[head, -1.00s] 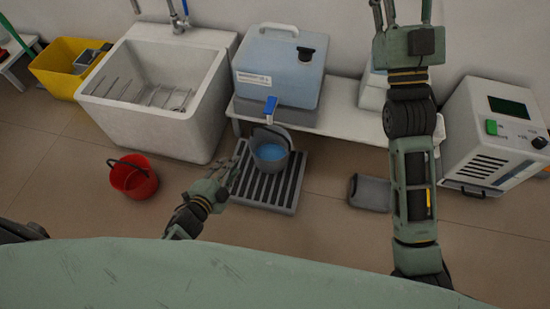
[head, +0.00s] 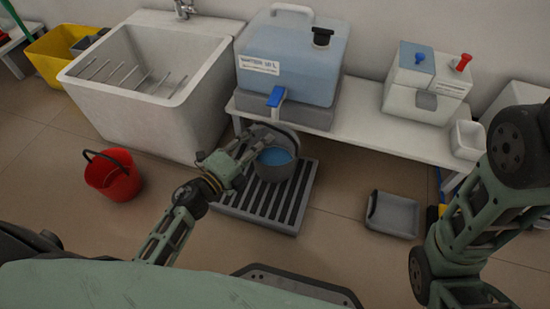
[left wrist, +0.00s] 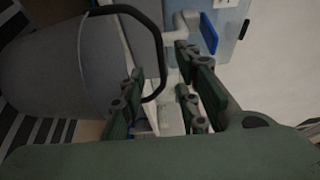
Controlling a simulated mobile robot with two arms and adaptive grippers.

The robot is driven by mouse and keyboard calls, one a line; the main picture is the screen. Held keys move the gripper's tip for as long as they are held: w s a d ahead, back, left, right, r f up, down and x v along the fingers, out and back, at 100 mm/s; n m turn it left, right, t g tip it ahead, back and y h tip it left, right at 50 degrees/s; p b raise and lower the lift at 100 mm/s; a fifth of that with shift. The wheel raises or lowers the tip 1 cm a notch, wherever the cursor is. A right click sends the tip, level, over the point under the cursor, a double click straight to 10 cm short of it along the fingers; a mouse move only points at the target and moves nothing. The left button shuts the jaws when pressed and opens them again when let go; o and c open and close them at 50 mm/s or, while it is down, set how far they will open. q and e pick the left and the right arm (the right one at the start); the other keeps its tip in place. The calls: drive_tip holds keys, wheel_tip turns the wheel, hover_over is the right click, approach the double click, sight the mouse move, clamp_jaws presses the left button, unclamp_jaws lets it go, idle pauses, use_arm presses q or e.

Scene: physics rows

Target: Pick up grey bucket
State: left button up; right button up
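The grey bucket (head: 277,172) stands upright on the slatted grate (head: 232,207), below the blue tap (head: 276,97) of the water tank. Blue water shows inside it. My left gripper (head: 238,163) is at the bucket's left side, close to its rim, in the head view. In the left wrist view the bucket (left wrist: 62,75) fills the left side, and its dark handle (left wrist: 160,45) arcs into the gap between the spread fingers of my left gripper (left wrist: 165,95). The fingers are apart and do not close on the handle. My right gripper is out of view; only the right arm shows.
The clear water tank (head: 292,55) stands on a low white bench (head: 362,132). A white sink (head: 150,85) is at the left, with a red bucket (head: 112,176) on the floor before it. A grey tray (head: 392,214) lies on the floor at the right. Floor between is clear.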

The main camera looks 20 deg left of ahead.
sight(273, 129)
use_arm(q)
drive_tip(key=b+x, duration=0.2)
drive_tip(key=x, duration=0.3)
drive_tip(key=shift+w, duration=0.15)
drive_tip(key=shift+r, duration=0.1)
clamp_jaws()
idle(0.4)
